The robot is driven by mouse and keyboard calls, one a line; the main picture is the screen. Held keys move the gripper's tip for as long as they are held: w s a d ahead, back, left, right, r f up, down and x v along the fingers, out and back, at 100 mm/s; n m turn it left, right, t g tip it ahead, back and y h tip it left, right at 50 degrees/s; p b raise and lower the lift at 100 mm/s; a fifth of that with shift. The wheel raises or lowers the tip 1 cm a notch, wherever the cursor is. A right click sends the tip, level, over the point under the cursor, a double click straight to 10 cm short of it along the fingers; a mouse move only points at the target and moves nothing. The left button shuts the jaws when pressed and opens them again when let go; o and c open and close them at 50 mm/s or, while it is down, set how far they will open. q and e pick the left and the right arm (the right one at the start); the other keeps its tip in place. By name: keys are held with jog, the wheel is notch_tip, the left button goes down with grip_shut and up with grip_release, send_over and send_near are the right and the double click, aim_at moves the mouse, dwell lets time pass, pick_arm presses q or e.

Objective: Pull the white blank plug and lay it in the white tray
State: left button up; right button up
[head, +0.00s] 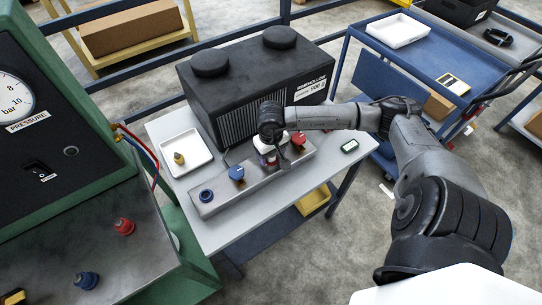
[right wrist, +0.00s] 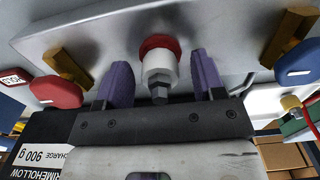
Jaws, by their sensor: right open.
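The white blank plug (right wrist: 158,68) sits in a red ring on the metal manifold, in the right wrist view. My right gripper (right wrist: 160,62) is open, with one purple finger on each side of the plug and a visible gap to both. In the head view the right gripper (head: 268,158) is over the manifold (head: 222,198) and mostly hides the plug. The white tray (head: 190,164) is on the table left of the manifold, with a small brass-coloured fitting (head: 179,158) in it. My left gripper is not in view.
A blue handle (head: 237,173) and a red handle (head: 298,138) flank the plug on the manifold. A large black unit (head: 236,106) stands behind. A green pressure panel (head: 60,130) is at left. Another white tray (head: 397,30) is on the blue trolley (head: 440,65).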

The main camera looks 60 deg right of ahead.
dwell(0.5)
jog(key=shift+b, duration=0.35)
dwell(0.4)
jog(key=shift+b, duration=0.3)
jog(key=shift+c, duration=0.3)
jog(key=c, duration=0.3)
grip_shut()
jog(key=shift+r, duration=0.15)
